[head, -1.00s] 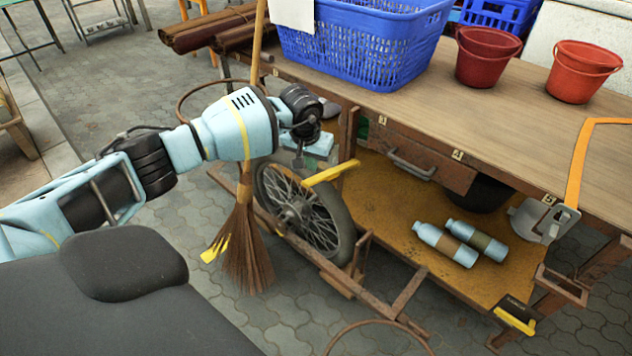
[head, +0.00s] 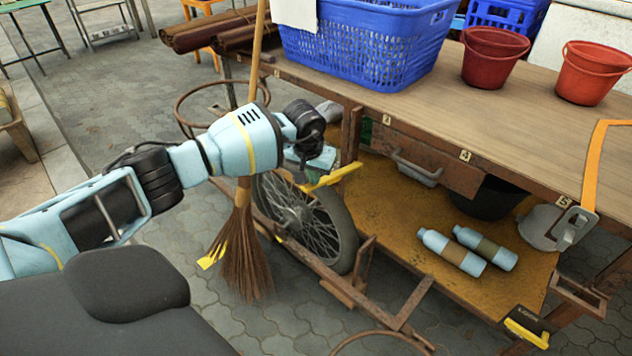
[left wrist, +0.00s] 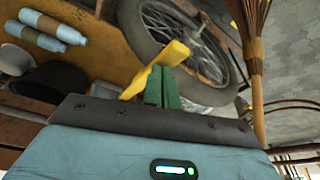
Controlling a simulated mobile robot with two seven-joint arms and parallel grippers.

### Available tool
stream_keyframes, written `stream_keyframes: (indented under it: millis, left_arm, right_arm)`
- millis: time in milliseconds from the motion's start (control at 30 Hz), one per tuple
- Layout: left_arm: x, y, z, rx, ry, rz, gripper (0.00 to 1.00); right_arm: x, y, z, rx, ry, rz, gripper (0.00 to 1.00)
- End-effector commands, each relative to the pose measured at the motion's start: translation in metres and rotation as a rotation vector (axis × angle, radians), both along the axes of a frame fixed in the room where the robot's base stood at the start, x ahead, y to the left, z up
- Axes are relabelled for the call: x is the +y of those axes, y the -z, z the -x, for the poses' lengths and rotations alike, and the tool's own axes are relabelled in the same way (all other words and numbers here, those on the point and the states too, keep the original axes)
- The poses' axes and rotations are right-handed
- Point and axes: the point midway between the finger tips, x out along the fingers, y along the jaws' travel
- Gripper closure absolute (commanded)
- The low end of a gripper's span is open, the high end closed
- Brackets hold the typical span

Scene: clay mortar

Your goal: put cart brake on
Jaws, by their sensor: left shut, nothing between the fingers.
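The cart has a spoked wheel with a black tyre (head: 347,232) below its wooden top. A yellow lever (head: 336,177) slants up to the right across the top of the wheel. It also shows in the left wrist view (left wrist: 172,54). My left gripper (head: 312,172) is at the near left part of this lever. In the left wrist view its green fingers (left wrist: 162,88) are shut with nothing between them, right against or just beside the lever; I cannot tell whether they touch. My right gripper is not in view.
A straw broom (head: 240,245) leans beside the wheel, close to my left forearm. The cart top (head: 440,110) carries a blue basket (head: 365,45) and red buckets (head: 495,57). Two bottles (head: 452,252) lie on the lower shelf. A second yellow lever (head: 526,333) is at the lower right.

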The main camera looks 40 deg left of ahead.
Motion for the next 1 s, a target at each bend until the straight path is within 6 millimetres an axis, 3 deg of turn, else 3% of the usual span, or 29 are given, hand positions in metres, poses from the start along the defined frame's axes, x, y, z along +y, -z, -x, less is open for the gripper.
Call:
stream_keyframes:
  millis: [400,767,1000]
  left_arm:
    - [0.0,0.042,0.001,0.003,0.001,0.0,1.0]
    - [0.0,0.039,0.002,0.001,0.0,-0.001,1.0]
    - [-0.005,0.027,0.022,-0.001,0.001,0.0,1.0]
  right_arm:
    - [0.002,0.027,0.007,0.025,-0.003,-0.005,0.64]
    - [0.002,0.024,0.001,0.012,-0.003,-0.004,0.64]
    - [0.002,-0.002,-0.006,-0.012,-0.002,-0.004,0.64]
